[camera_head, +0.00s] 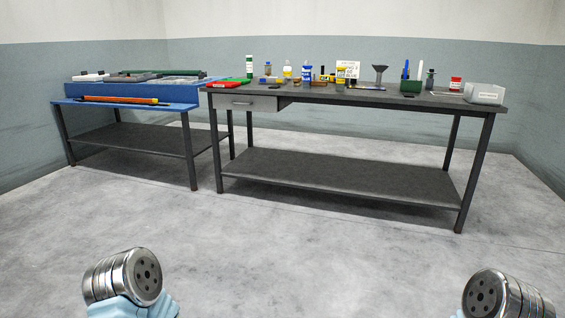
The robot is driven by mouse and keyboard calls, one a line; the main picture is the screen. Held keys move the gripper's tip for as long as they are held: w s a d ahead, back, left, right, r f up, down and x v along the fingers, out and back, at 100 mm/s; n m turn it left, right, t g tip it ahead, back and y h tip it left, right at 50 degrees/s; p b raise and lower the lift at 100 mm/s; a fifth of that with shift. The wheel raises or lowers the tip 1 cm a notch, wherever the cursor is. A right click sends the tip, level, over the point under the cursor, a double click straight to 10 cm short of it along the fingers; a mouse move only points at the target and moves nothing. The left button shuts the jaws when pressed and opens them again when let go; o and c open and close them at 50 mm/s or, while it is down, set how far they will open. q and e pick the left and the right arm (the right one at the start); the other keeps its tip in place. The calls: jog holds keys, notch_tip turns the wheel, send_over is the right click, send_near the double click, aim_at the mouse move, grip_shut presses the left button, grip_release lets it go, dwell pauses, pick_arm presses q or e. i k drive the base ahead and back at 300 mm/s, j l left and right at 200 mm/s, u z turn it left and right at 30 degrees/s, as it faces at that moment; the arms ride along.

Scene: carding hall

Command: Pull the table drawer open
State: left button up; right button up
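The table drawer (262,104) is a grey box front under the left end of the long dark table (425,100). Its small handle (242,104) is near the middle of the front. The drawer looks shut, with its front close to flush with the table edge. The table stands across the floor, well away from me. Only metal, rounded parts of my two arms show at the bottom left and bottom right. No gripper fingers are in view, and nothing of mine touches the drawer.
A blue bench (130,90) with an orange rod (120,100) stands left of the table. The tabletop holds several bottles, a red-green item (233,82), a black funnel (380,73) and a grey box (484,93). A lower shelf (330,172) spans the table legs. The floor before the table is clear.

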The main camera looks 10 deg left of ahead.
aim_at(238, 101)
jog(key=i+u, duration=0.3)
jog(key=i, duration=2.05)
